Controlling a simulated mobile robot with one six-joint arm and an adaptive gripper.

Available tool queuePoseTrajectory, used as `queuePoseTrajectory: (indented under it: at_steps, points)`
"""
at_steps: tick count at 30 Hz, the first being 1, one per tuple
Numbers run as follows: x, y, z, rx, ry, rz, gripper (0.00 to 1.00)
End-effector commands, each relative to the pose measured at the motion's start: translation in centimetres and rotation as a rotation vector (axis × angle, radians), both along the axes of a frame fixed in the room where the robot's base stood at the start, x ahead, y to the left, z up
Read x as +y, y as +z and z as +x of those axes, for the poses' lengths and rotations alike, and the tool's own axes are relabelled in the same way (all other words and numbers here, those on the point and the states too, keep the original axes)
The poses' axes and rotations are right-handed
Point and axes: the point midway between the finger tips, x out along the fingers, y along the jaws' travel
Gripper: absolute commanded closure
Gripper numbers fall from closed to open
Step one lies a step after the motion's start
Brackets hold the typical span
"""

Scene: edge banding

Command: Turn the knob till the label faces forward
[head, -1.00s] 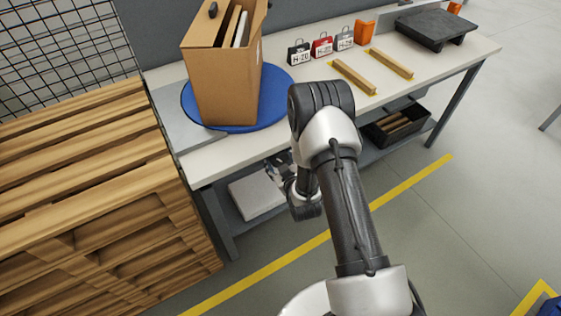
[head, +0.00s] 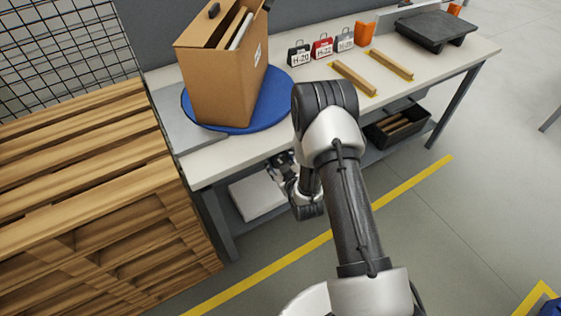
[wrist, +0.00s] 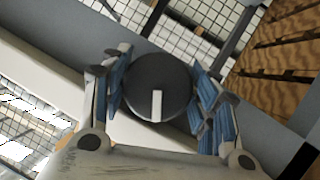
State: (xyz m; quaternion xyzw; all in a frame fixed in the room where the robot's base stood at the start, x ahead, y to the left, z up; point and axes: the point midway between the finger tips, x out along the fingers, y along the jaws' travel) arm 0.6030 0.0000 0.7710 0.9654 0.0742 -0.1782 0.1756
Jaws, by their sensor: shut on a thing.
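A round dark knob (wrist: 150,72) with a white pointer mark (wrist: 157,105) fills the space between my fingers in the wrist view. My gripper (wrist: 160,82) is shut on it, with blue finger pads on both sides. In the head view my gripper (head: 280,165) is at the table's front edge, partly hidden by my arm; the knob cannot be made out there. A tall cardboard box (head: 215,90) stands on a blue turntable (head: 272,105). A small white label (head: 257,55) shows on the box's right side face, turned toward the right, seen obliquely.
The white table (head: 330,120) holds small numbered tags (head: 322,47), an orange item (head: 364,34), two wooden strips (head: 354,77) and a black block (head: 435,27). A wooden pallet stack (head: 90,200) stands close at the left. A shelf with a black bin (head: 398,125) lies below.

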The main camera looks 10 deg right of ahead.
Motion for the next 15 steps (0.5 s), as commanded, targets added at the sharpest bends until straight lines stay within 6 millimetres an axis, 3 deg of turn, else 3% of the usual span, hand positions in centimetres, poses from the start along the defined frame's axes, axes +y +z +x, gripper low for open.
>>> queuePoseTrajectory:
  at_steps: [15]
  points:
    - [-0.12,0.08,0.05,0.102,-0.005,0.323,0.69]
